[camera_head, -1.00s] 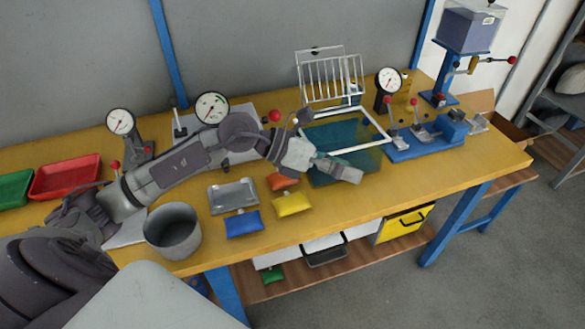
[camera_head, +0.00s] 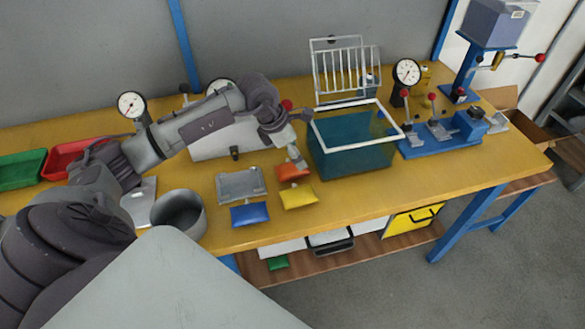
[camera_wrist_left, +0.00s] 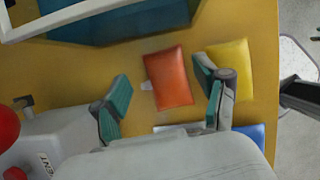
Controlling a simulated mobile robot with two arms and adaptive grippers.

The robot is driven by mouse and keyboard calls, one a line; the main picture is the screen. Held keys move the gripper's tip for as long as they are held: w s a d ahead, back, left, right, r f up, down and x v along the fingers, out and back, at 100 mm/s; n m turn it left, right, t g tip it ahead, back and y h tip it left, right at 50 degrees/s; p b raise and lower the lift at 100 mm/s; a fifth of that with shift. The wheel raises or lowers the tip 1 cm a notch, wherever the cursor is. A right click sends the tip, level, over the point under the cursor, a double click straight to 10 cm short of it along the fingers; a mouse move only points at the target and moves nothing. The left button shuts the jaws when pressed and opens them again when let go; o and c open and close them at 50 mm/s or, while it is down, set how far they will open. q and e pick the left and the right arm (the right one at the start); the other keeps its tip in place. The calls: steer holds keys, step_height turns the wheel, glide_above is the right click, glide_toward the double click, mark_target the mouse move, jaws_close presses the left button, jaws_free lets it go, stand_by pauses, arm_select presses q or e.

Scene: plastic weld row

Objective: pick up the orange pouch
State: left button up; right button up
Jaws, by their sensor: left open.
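The orange pouch (camera_head: 292,172) lies on the yellow table between the grey metal tray and the blue-green bin. My left gripper (camera_head: 298,160) is just above it, pointing down and hiding part of it. In the left wrist view the orange pouch (camera_wrist_left: 168,79) shows between and slightly beyond the two open fingers of my left gripper (camera_wrist_left: 165,100). The jaws hold nothing. The right gripper is not in view.
A yellow pouch (camera_head: 298,195) lies close beside the orange one, near the right finger in the wrist view. A blue pouch (camera_head: 250,214), a metal tray (camera_head: 240,185) and a grey pot (camera_head: 178,213) are to the left. The bin (camera_head: 352,158) with a white rim stands to the right.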

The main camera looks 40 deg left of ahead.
arm_select(q)
steer(key=p+x, duration=0.1)
steer(key=x, duration=0.4)
steer(key=shift+s+d+f, duration=0.1)
steer(key=shift+s+f, duration=0.05)
steer(key=shift+f, duration=0.05)
steer(key=c, duration=0.8)
